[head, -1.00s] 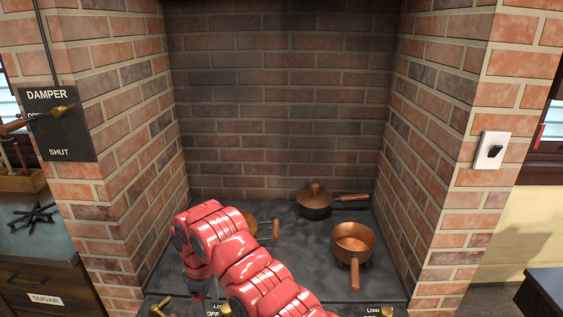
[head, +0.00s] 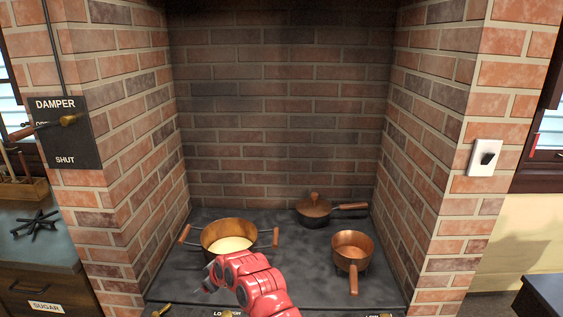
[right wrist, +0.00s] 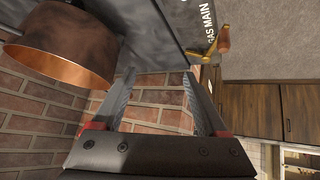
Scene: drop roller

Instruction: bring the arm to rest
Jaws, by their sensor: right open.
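My red right arm (head: 258,285) comes up from the bottom centre of the head view, bent low in front of the stove top. My right gripper (right wrist: 158,78) is open in the right wrist view, with nothing between its two fingers. In that view a copper pot (right wrist: 62,50) is at the upper left, apart from the fingers. In the head view a wide copper pot with pale contents (head: 213,233) stands just behind the arm. My left gripper is not in view.
A lidded pan (head: 313,209) and a copper saucepan (head: 352,243) stand on the dark stove top (head: 305,255). Brick walls close in both sides and the back. Brass knobs (head: 163,311) line the front edge. A brass valve (right wrist: 220,42) beside a GAS MAIN label shows in the right wrist view.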

